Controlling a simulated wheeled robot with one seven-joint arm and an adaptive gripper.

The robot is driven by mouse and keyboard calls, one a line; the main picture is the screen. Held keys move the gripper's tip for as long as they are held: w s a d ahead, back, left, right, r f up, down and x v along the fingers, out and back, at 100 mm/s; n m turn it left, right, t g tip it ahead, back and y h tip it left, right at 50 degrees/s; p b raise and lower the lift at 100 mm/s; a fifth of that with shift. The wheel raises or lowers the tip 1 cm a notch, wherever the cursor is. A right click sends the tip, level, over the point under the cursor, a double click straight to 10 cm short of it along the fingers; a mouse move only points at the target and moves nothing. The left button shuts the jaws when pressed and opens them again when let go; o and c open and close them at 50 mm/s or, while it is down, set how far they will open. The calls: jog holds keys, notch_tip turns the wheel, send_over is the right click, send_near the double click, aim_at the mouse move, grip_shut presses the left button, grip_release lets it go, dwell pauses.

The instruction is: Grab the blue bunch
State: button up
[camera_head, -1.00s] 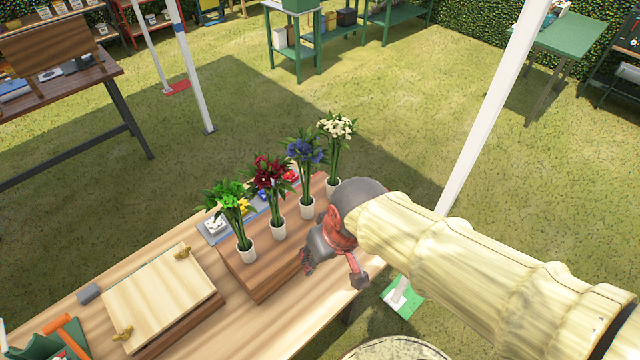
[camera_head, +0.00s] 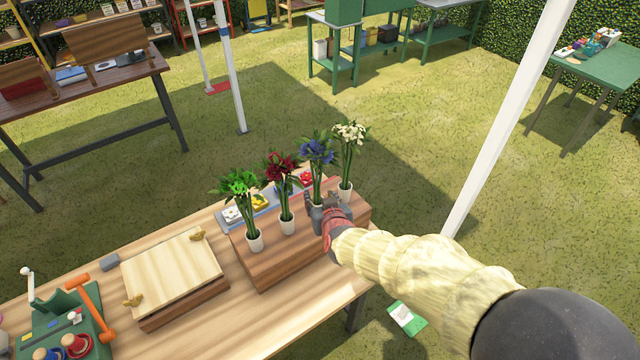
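The blue bunch (camera_head: 317,152) stands upright on a wooden block on the table, third from the left in a row of bunches. Its green stems run down behind my gripper (camera_head: 317,203). My dark gripper is at the lower stems and hides most of the white cup under the blue bunch. I cannot tell whether the fingers are closed on it. The white bunch (camera_head: 350,134) stands close on its right. The red bunch (camera_head: 281,169) and the green bunch (camera_head: 239,183) stand on its left.
The wooden block (camera_head: 285,262) sits near the right end of the wooden table (camera_head: 225,322). A grey tray (camera_head: 262,208) with coloured flower shapes lies behind the row. A wooden flower press (camera_head: 172,270) and a green stand (camera_head: 75,318) are on the left. A white pole (camera_head: 505,125) rises at the right.

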aim_at(318, 190)
jog(key=b+x, duration=0.1)
jog(key=x, duration=0.6)
jog(key=shift+d+r, duration=0.1)
jog(key=shift+r, duration=0.05)
jog(key=shift+c, duration=0.5)
grip_shut()
